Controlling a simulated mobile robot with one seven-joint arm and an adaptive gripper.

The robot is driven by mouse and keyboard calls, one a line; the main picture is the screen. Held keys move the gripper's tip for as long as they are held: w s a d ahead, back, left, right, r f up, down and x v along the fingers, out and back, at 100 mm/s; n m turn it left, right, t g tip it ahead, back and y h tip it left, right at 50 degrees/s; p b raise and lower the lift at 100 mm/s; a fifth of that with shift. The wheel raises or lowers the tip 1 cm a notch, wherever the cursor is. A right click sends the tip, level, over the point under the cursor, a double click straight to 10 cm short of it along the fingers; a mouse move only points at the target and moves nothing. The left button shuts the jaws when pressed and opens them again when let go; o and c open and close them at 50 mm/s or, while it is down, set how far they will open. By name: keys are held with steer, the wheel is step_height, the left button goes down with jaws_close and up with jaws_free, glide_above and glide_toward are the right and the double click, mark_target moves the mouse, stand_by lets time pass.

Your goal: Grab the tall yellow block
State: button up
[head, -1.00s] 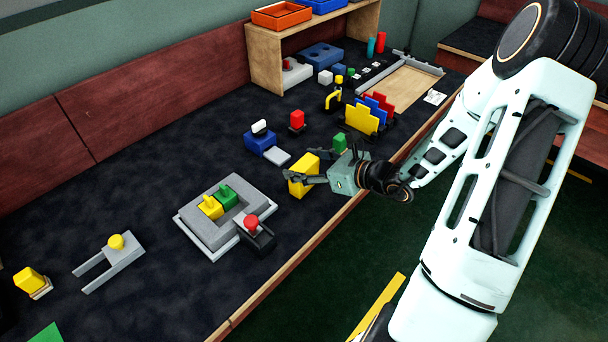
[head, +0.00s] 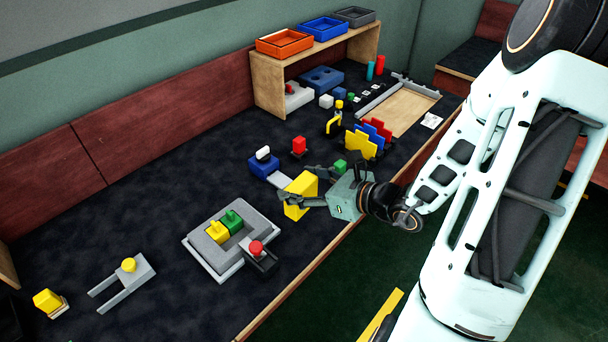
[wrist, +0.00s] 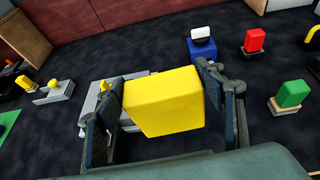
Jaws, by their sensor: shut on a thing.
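The tall yellow block (head: 300,196) is between the fingers of my gripper (head: 297,184), above the dark tabletop near its front edge. In the wrist view the yellow block (wrist: 165,102) fills the middle, slightly tilted in the picture, with one dark finger against each side. My gripper (wrist: 157,104) is shut on it. I cannot tell whether its underside touches the table, as the bottom is hidden.
A grey tray (head: 190,247) with yellow and green pieces and a red-knobbed black part (head: 257,249) lie to the left. A green block (head: 341,166) and upright coloured panels (head: 360,145) stand to the right.

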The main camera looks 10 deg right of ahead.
steer(key=shift+s+a+r+p, duration=0.25)
steer(key=shift+s+r+p, duration=0.25)
steer(key=shift+p, duration=0.15)
steer(key=shift+s+r+p, duration=0.1)
steer(key=shift+s+p, duration=0.05)
steer(key=shift+p, duration=0.95)
steer(key=s+p, duration=0.1)
steer(key=p, duration=0.1)
steer(key=s+a+r+p, duration=0.1)
steer(key=p, duration=0.2)
steer(key=shift+p, duration=0.35)
steer(key=shift+s+a+r+p, duration=0.2)
steer(key=shift+s+p, duration=0.4)
steer(key=shift+p, duration=0.45)
steer(key=shift+s+a+r+p, duration=0.1)
steer(key=shift+s+a+p, duration=0.15)
steer(key=shift+s+p, duration=0.55)
steer(key=shift+s+a+r+p, duration=0.2)
steer(key=shift+s+p, duration=0.15)
steer(key=shift+p, duration=0.95)
